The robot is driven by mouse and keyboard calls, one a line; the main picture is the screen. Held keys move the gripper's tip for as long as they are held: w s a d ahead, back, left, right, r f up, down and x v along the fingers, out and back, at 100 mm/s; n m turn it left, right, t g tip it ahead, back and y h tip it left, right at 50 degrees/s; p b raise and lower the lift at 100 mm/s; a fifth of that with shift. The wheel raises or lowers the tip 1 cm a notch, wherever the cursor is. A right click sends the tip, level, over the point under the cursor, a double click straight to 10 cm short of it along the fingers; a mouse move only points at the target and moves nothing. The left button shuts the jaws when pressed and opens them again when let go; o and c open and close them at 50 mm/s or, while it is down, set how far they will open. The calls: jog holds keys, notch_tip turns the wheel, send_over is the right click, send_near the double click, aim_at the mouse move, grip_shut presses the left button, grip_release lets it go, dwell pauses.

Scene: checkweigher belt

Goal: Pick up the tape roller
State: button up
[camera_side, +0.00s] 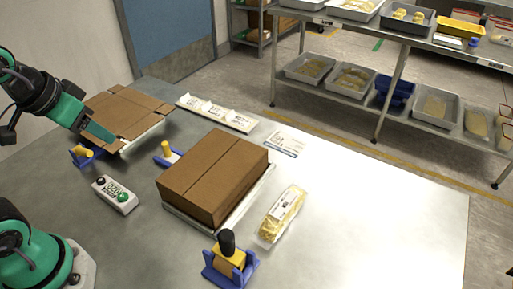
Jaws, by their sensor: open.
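A yellow block with an upright black handle (228,256), which looks like the tape roller, stands in a blue cradle (213,275) near the front of the table. My gripper (98,132) is at the upper left, above or at the edge of the flattened cardboard (125,108), far from that block. It is open, with one green finger clearly visible and the other hard to make out. Nothing shows between its fingers.
A closed brown box (213,172) stands mid-table, with a bagged pack (283,215) beside it. Blue-and-yellow fixtures (168,154) (84,155) and a button box (115,194) are on the left. The table's right side (390,225) is clear.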

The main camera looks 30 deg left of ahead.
jog(key=w+d+n+g+h, duration=0.1)
jog(key=w+d+n+g, duration=0.1)
jog(key=w+d, duration=0.35)
jog(key=n+g+y, duration=0.1)
jog(key=n+g, duration=0.3)
jog(key=n, duration=0.3)
send_over(226, 234)
notch_tip(226, 234, down, 8)
jog(key=shift+w+f, duration=0.1)
jog(key=shift+w, duration=0.05)
jog(key=shift+d, duration=0.1)
jog(key=shift+f, duration=0.15)
jog(key=shift+f, duration=1.2)
jog(key=shift+f, duration=0.1)
jog(key=shift+f, duration=2.5)
jog(key=shift+c, duration=0.4)
